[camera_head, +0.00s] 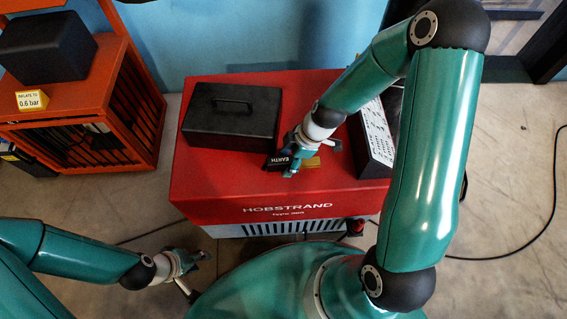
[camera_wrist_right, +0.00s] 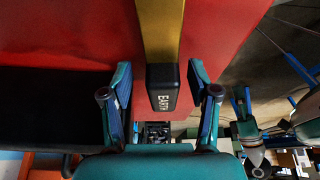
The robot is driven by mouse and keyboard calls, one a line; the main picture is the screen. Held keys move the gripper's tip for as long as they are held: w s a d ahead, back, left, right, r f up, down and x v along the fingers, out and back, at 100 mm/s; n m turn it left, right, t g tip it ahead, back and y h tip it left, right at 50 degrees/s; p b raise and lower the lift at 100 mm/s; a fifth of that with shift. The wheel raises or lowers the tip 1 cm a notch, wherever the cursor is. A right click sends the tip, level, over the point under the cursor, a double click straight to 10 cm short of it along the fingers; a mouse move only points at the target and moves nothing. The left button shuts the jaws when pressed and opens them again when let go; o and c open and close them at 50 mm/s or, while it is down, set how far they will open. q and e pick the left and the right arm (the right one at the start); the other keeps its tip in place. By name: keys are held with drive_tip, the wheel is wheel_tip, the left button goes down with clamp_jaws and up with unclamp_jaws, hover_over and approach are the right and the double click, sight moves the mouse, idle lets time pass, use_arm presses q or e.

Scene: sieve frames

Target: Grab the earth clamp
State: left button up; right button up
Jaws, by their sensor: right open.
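The earth clamp is a black block marked EARTH (camera_wrist_right: 163,88) with a flat brass-coloured bar (camera_wrist_right: 160,35); it lies on top of the red machine. It also shows in the head view as a dark block (camera_head: 278,161), partly hidden by my right gripper. My right gripper (camera_head: 300,160) is open above the machine top. In the right wrist view its two fingers stand on either side of the black block, with a gap on each side. My left gripper (camera_head: 199,273) is empty and looks open, at the machine's front left, away from the clamp.
The red machine (camera_head: 215,205) also carries a black case (camera_head: 232,115) at left and a pale perforated box (camera_head: 376,140) at right. An orange rack (camera_head: 115,75) with a black box (camera_head: 45,47) stands at left. A black cable (camera_head: 522,238) lies on the floor at right.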

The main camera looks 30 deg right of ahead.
clamp_jaws()
drive_tip(key=shift+r, duration=0.2)
idle(0.3)
